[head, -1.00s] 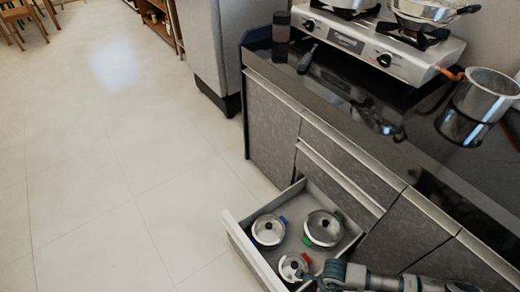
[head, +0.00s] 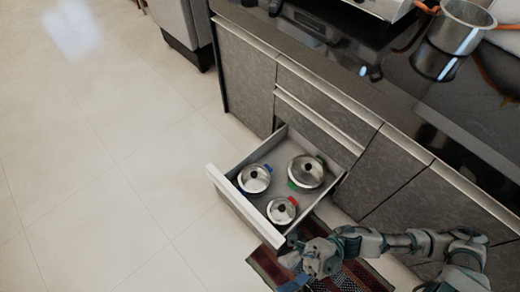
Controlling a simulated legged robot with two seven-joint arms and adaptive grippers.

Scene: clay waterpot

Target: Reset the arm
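My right arm comes in from the lower right. Its gripper (head: 306,258) is by the near front corner of the open drawer (head: 232,207), over a patterned rug. The fingers are small and dark there, and I cannot tell if they are open or shut or touch the drawer. The drawer holds three lidded pots: one at the left (head: 254,179), one at the back right (head: 306,171) and a smaller one at the front (head: 282,210). All stand upright inside. My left gripper is not in view.
A dark counter (head: 340,60) runs along the cabinets, with a stove (head: 385,5) and a metal saucepan (head: 461,27) at the top right. The striped rug (head: 345,278) lies below the drawer. The tiled floor (head: 110,190) at the left is clear.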

